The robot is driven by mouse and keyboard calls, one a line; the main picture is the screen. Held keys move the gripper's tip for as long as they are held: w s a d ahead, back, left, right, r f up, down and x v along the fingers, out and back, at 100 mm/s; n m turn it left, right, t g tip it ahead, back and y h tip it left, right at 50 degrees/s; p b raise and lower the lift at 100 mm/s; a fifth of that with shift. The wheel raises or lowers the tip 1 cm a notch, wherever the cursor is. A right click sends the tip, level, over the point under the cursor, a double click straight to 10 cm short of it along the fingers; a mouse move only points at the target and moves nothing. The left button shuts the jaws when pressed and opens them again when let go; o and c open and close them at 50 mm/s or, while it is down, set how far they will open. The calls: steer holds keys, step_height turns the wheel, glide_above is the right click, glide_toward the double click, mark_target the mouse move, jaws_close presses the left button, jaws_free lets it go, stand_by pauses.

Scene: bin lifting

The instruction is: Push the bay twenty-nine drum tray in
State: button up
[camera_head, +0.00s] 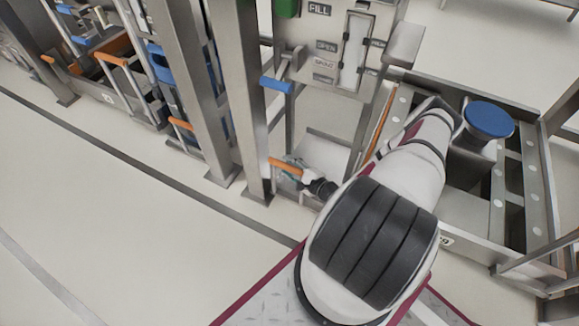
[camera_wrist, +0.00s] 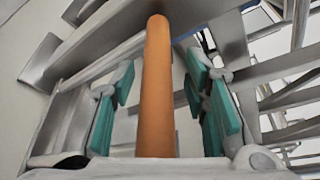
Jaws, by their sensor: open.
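The drum tray (camera_head: 530,185) is at the right in the head view, a grey metal frame with holed rails. A plate at its front (camera_head: 446,240) shows a number ending in 9, partly covered by my arm. My gripper (camera_head: 296,168) is at an orange handle (camera_head: 282,165) left of the tray. In the wrist view the orange bar (camera_wrist: 157,90) runs between my gripper's teal-padded fingers (camera_wrist: 168,105), with gaps visible on both sides. The fingers are open around the bar. I cannot tell how this handle joins the tray.
A grey post (camera_head: 240,90) stands just left of my gripper. A panel marked FILL (camera_head: 320,50) rises behind it. A blue-topped post (camera_head: 489,118) stands by the tray. More bays with orange handles (camera_head: 112,58) are at the left. The floor (camera_head: 110,200) in front is clear.

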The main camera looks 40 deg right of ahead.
steer(key=v, duration=1.1)
steer(key=shift+s, duration=0.35)
steer(key=shift+d, duration=0.1)
